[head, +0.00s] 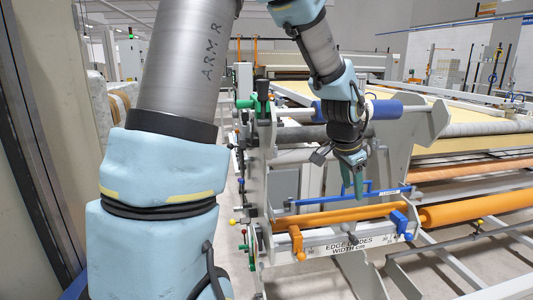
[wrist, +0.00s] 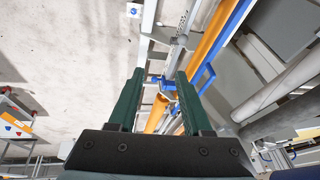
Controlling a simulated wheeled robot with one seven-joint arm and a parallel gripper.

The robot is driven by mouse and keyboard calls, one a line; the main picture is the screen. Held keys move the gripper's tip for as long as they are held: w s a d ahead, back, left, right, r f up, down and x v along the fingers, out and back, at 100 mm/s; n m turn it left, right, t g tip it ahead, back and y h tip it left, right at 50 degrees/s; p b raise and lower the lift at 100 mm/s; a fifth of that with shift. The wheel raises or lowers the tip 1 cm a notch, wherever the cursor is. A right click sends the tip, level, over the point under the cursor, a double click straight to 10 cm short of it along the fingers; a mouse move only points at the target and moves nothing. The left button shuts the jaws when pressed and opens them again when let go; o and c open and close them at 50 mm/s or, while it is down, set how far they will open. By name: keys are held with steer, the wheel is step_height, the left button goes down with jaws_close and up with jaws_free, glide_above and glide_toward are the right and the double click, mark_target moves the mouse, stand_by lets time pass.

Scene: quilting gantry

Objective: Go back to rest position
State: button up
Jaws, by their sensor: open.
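My gripper (head: 354,178) hangs in the middle of the head view, fingers pointing down, above the front of the quilting gantry frame (head: 262,165). In the wrist view its two green fingers (wrist: 160,105) stand apart with nothing held between them. Beyond them are a blue bar (wrist: 225,38) and an orange roller (wrist: 205,45). In the head view the orange roller (head: 335,216) and blue bar (head: 345,196) lie just below the fingertips. I cannot tell how near the fingertips are to the blue bar.
A blue-ended roller (head: 385,109) lies behind my wrist. Orange (head: 295,240) and blue (head: 403,222) clamps sit at the edge guide plate (head: 345,243). A longer orange roller (head: 475,207) extends right. A wrapped stack (head: 122,100) stands left. Bare floor (wrist: 70,50) shows in the wrist view.

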steer(key=s+a+f+n+y, duration=0.1)
steer(key=s+a+n, duration=0.2)
steer(key=a, duration=0.6)
steer(key=s+a+f+n+g+y, duration=0.1)
steer(key=s+a+n, duration=0.1)
steer(key=a+n, duration=0.4)
steer(key=s+a+f+n+y, duration=0.1)
steer(key=s+a+f+n, duration=0.1)
steer(key=a, duration=1.1)
steer(key=s+n, duration=0.1)
steer(key=n, duration=0.1)
steer(key=shift+s+n, duration=0.3)
steer(key=shift+o, duration=0.2)
